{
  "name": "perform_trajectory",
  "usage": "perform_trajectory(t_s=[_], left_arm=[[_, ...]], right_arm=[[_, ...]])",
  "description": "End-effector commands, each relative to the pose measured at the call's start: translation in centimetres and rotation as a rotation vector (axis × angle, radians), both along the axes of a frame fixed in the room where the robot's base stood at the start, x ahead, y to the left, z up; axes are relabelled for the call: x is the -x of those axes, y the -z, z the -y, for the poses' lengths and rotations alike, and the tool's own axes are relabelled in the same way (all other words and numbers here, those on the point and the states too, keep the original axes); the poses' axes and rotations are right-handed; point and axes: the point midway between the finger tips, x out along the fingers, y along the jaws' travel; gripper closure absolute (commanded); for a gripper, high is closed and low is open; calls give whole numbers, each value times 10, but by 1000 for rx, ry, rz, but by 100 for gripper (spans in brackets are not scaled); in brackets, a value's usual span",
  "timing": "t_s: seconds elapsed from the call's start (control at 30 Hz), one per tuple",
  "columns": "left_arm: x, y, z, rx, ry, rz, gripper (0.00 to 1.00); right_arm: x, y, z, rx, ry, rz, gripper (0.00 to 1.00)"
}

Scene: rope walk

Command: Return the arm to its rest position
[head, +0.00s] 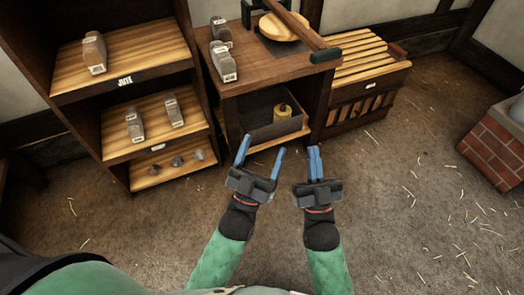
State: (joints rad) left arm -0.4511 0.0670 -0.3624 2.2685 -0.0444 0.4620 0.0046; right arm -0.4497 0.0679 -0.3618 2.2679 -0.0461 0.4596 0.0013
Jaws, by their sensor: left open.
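My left gripper (261,152) is in the middle of the head view, with its two blue fingers spread apart and nothing between them. It is in front of the lower shelf of the workbench. My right gripper (315,149) is to the right of it, with its blue fingers together and nothing visible between them. Both green-sleeved arms come up from the bottom of the view, and the grippers are apart from each other.
A shelf unit (122,78) labelled JUTE stands at left with several grey labelled blocks. The workbench (262,82) holds more blocks, and a dark tray (258,127) sits below. A slatted wooden bin (365,62) and brick structure (497,150) stand right. The straw-strewn floor (420,200) is clear.

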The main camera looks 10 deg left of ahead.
Motion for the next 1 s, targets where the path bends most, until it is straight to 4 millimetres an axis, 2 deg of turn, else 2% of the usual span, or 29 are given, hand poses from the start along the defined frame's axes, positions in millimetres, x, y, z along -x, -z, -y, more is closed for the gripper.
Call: perform_trajectory(t_s=[0.47, 0.63, 0.77, 1.0], left_arm=[[-5, -4, 0, -19, -3, -45, 28], [-19, -5, -2, -79, -5, -240, 28], [-27, 4, -5, -139, -3, -446, 28], [-20, 26, -15, -242, 7, -823, 28]], right_arm=[[-4, -5, 1, 13, 3, -42, 100], [-19, -6, 2, 73, 4, -239, 100], [-26, 4, 5, 133, 2, -445, 100], [-19, 25, 16, 236, -7, -822, 100]])
